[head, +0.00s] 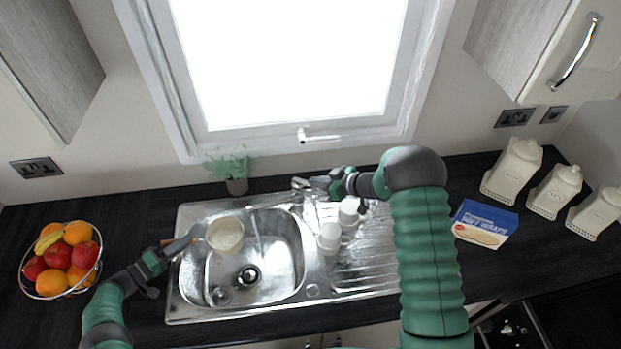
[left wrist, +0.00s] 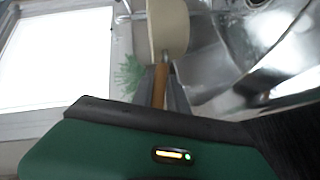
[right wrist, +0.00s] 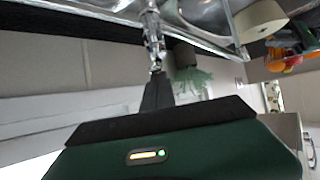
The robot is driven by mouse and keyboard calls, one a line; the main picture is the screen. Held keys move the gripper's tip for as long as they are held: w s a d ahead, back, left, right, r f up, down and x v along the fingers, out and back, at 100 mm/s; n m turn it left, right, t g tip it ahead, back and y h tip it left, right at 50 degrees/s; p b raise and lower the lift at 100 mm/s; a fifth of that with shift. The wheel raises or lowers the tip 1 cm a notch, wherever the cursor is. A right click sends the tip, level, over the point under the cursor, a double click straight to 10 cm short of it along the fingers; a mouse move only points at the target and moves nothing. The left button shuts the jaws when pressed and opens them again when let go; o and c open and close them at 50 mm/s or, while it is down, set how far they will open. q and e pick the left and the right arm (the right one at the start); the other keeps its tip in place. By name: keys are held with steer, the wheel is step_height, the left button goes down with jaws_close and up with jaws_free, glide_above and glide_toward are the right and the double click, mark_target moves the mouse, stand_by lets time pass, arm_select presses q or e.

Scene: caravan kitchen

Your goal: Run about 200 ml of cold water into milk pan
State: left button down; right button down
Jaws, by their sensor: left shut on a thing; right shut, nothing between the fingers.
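The milk pan (head: 225,235) is cream, with a wooden handle, and is held over the left part of the sink bowl. It also shows in the left wrist view (left wrist: 168,27) and the right wrist view (right wrist: 262,21). My left gripper (head: 190,240) is shut on the pan's wooden handle (left wrist: 159,86). The chrome tap (head: 301,183) stands behind the sink. My right gripper (head: 325,182) is shut and empty, its tips close to the tap, which also shows in the right wrist view (right wrist: 152,40). I cannot tell whether they touch. I see no clear water stream.
A plant (head: 236,178) stands behind. A fruit basket (head: 62,260) is at the left.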

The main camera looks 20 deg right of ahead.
arm_select(q)
steer(key=shift+r, duration=0.1)
steer(key=shift+d, duration=0.15)
arm_select(e)
steer(key=f, duration=0.1)
steer(key=s+d+f+t, duration=0.1)
steer(key=shift+s+d+f+y, duration=0.1)
steer(key=shift+s+f+y, duration=0.2)
steer(key=shift+f+y, duration=0.1)
